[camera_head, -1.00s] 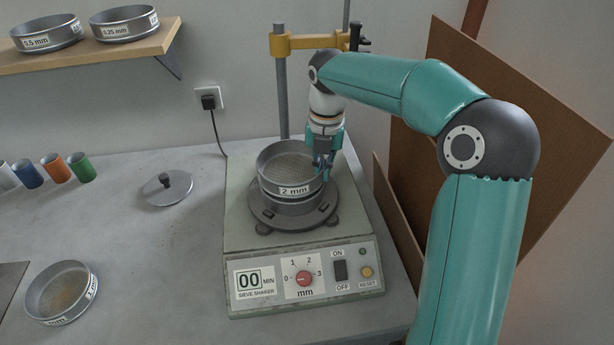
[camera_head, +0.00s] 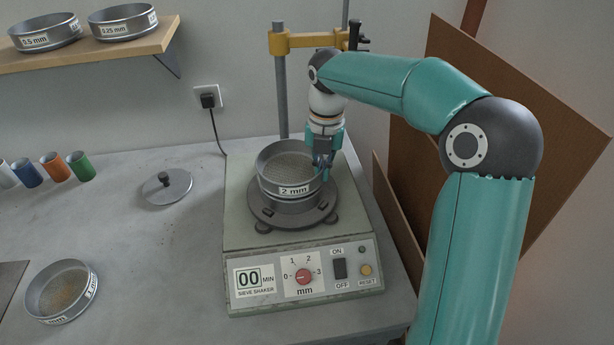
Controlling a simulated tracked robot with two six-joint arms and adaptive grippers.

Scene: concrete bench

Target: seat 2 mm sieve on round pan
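The 2 mm sieve (camera_head: 270,187), a grey metal ring with a mesh floor and a white label, is on top of the round pan (camera_head: 284,207) on the shaker's dark round plate. It looks about level and lined up with the pan; whether it is fully down cannot be told. My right gripper (camera_head: 322,172) points down at the sieve's right rim, and its fingers appear closed on the wall there. The fingers partly hide that side of the rim. My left gripper is not in view.
The sieve shaker (camera_head: 237,219) has a front control panel. A round lid (camera_head: 160,192) lies left of it, and another sieve (camera_head: 40,303) holding brown grains is at front left. Coloured cups (camera_head: 81,167) stand at far left. Brown boards (camera_head: 475,130) lean at right.

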